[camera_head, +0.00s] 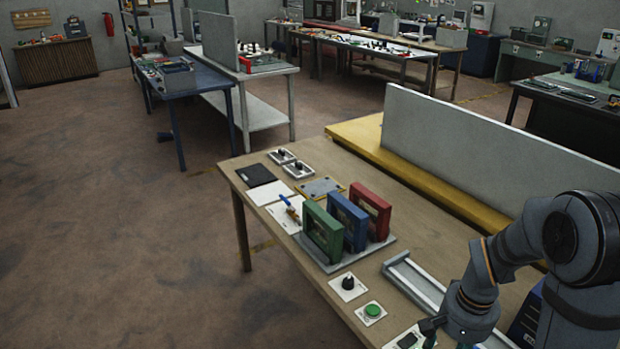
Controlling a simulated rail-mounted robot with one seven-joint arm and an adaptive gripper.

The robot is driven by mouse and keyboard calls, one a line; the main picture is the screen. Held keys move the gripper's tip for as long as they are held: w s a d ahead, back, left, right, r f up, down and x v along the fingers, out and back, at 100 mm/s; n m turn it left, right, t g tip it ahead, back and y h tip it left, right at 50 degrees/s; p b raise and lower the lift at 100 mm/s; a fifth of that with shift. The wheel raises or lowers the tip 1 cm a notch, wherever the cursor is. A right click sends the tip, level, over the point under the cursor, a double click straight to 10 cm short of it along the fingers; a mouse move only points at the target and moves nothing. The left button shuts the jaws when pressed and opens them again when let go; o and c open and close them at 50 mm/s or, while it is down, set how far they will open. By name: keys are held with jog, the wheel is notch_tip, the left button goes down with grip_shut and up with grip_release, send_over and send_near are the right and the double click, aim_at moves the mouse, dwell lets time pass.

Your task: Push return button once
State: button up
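A round green button (373,310) sits on a small white plate near the front edge of the wooden table. No label on it can be read, so I cannot tell whether it is the return button. A black knob on a white plate (348,284) lies just beyond it. A white panel with a dark part (408,340) is nearer, cut by the bottom edge. My gripper (432,327) is at the lower right, right of and slightly below the green button in the picture, apart from it. Its fingers are small, dark and partly cut off, so their opening is unclear.
Green (323,232), blue (350,218) and red (372,208) frames stand upright on a grey base beyond the buttons. A metal rail (413,282) lies right of the buttons. A grey partition (480,150) runs along the table's back. Small plates lie at the far left end.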

jog(key=shift+s+d+r, duration=0.1)
jog(key=shift+s+d, duration=0.2)
jog(key=shift+s, duration=0.1)
jog(key=shift+w+a, duration=0.1)
jog(key=shift+w, duration=0.05)
jog(key=shift+c, duration=0.8)
grip_shut()
dwell(0.8)
